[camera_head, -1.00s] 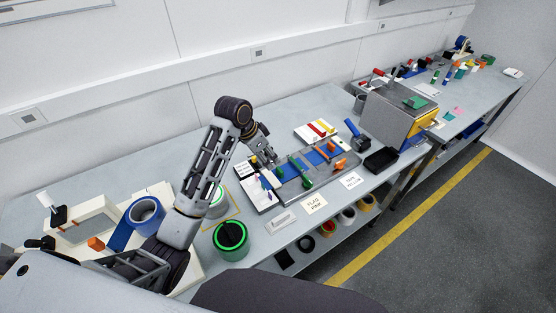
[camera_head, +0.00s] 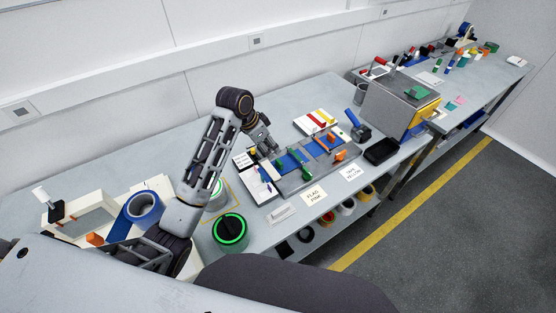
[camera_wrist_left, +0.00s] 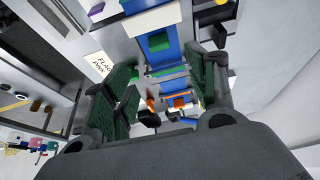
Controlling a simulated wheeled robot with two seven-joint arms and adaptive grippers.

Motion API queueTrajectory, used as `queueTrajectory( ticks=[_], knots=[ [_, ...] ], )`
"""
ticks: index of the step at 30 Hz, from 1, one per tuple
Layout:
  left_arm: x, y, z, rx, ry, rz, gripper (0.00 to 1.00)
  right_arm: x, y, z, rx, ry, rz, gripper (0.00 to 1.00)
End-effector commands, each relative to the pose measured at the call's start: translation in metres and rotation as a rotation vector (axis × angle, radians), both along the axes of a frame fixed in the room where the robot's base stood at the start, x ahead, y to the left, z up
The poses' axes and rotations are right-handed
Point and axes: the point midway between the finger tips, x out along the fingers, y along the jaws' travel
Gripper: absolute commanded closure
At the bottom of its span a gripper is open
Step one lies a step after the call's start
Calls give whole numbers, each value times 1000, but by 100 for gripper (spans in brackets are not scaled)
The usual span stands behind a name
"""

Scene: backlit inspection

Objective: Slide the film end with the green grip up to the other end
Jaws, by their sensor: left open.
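A splicing fixture (camera_head: 292,183) lies on the bench with blue film (camera_head: 288,163) along it. A long green handle (camera_head: 301,162) and orange handles (camera_head: 322,144) cross it. In the left wrist view, a small green block (camera_wrist_left: 158,42) sits on the blue film (camera_wrist_left: 161,60), beside a white bar (camera_wrist_left: 151,20); it looks like the green grip. My left gripper (camera_head: 266,150) is over the back left part of the fixture. In its wrist view the gripper (camera_wrist_left: 165,90) is open, with the film and metal bars between its green-padded fingers. The gap between film ends is unclear.
A green-rimmed tape roll (camera_head: 230,230) and a blue roll (camera_head: 143,208) stand to the left. Paper labels (camera_head: 313,194) lie in front of the fixture. A black tray (camera_head: 381,151) and a metal box (camera_head: 398,105) stand to the right.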

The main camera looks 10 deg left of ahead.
Motion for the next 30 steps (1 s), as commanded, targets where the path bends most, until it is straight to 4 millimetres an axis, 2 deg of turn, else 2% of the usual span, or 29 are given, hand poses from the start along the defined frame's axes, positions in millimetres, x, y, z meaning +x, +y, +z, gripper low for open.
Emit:
queueTrajectory(
  ticks=[21,30],
  knots=[
    [24,-24,-83,0,3,-1,43,1,4,11,5,-2,-1,60],
    [31,-31,-105,1,1,0,43,1,4,14,5,-2,-1,60]
  ],
)
